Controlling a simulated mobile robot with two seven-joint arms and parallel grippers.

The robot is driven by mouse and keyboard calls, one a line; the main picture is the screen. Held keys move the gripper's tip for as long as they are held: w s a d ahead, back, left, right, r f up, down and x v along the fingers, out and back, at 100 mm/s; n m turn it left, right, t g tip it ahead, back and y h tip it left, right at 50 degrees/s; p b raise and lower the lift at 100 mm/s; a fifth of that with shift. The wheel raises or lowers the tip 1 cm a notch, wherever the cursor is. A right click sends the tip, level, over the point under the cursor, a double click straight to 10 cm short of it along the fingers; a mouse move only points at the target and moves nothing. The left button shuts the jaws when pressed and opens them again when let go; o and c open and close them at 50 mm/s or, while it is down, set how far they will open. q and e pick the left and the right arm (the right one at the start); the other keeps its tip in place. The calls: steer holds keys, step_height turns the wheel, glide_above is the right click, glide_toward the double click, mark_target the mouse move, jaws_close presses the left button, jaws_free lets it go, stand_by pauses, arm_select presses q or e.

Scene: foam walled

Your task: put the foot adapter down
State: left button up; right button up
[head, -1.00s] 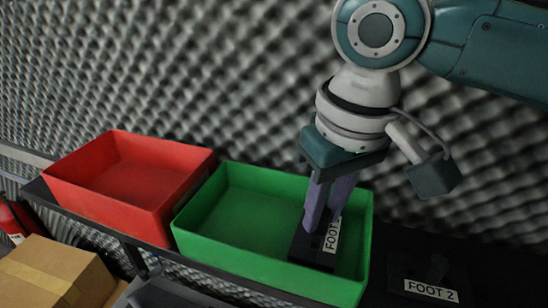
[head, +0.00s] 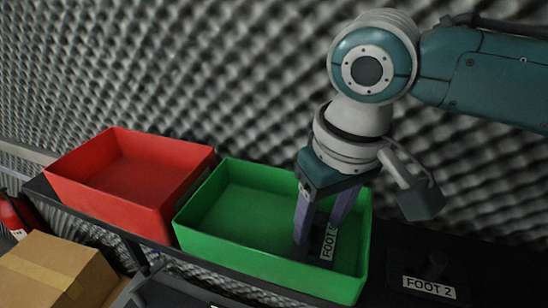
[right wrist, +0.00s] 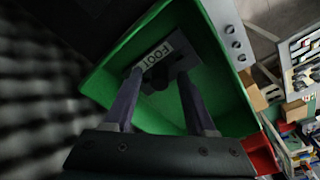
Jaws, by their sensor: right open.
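The foot adapter (head: 329,243) is a dark plate with a white label reading FOOT; the rest of the label is covered. It lies inside the green bin (head: 240,249), towards its right end. In the right wrist view the adapter (right wrist: 153,54) shows on the bin floor beyond the fingertips. My right gripper (head: 318,235) points down into the green bin over the adapter. Its two purple fingers are spread apart, one on each side of the adapter's middle, and it is open. My left gripper is not in view.
A red bin (head: 125,185) stands left of the green bin on the dark shelf. A second dark adapter labelled FOOT 2 (head: 430,287) lies right of the green bin. A cardboard box (head: 55,272) is at lower left. The foam wall is close behind.

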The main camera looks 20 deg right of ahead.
mark_target(327, 250)
steer(key=shift+r, duration=0.1)
step_height(327, 250, up, 12)
steer(key=s+b, duration=0.1)
steer(key=b, duration=0.2)
steer(key=shift+s+d, duration=0.2)
steer(key=shift+s, duration=0.15)
